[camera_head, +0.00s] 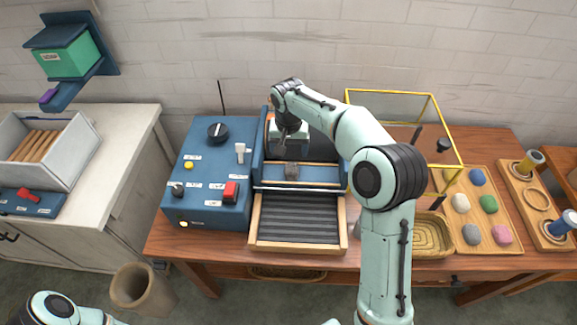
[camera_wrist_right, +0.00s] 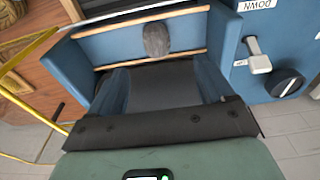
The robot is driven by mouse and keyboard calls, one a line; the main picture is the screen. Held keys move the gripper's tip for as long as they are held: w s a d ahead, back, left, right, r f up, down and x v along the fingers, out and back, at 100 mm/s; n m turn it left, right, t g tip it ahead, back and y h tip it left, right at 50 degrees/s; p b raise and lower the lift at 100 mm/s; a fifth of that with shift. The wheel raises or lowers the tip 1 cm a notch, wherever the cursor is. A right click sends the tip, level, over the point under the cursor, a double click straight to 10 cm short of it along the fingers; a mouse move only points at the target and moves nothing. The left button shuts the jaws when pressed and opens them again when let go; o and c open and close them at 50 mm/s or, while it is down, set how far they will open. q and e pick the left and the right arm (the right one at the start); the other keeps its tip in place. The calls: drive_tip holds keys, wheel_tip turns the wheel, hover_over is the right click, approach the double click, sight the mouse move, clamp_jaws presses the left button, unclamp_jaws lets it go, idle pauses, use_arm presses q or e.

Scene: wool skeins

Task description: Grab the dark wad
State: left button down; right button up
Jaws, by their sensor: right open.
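The dark wad (camera_head: 291,171) is a small dark grey, fuzzy lump on the blue machine (camera_head: 320,172), above its dark ribbed tray. In the right wrist view the wad (camera_wrist_right: 157,39) lies near the top middle, against a blue panel between two pale wooden strips. My right gripper (camera_head: 288,138) is open and empty. It reaches into the machine's upper part, just behind the wad in the head view and apart from it. Its fingertips are partly hard to make out. Of my left arm only a part shows at the lower left; its gripper is out of view.
A blue control box (camera_head: 205,195) with knobs and levers stands left of the machine. A yellow-framed clear guard (camera_head: 440,130) rises on the right.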

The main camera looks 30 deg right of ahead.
hover_over(292, 165)
drive_tip(key=a, duration=0.1)
drive_tip(key=f, duration=0.3)
drive_tip(key=s+f, duration=0.1)
drive_tip(key=f, duration=0.1)
drive_tip(key=shift+a, duration=0.15)
drive_tip(key=shift+w+f, duration=0.25)
drive_tip(key=shift+f, duration=0.15)
drive_tip(key=f, duration=0.1)
drive_tip(key=d+f, duration=0.1)
drive_tip(key=f, duration=0.3)
drive_tip(key=shift+w+d, duration=0.15)
drive_tip(key=shift+w, duration=0.25)
drive_tip(key=shift+r, duration=0.1)
drive_tip(key=c, duration=1.1)
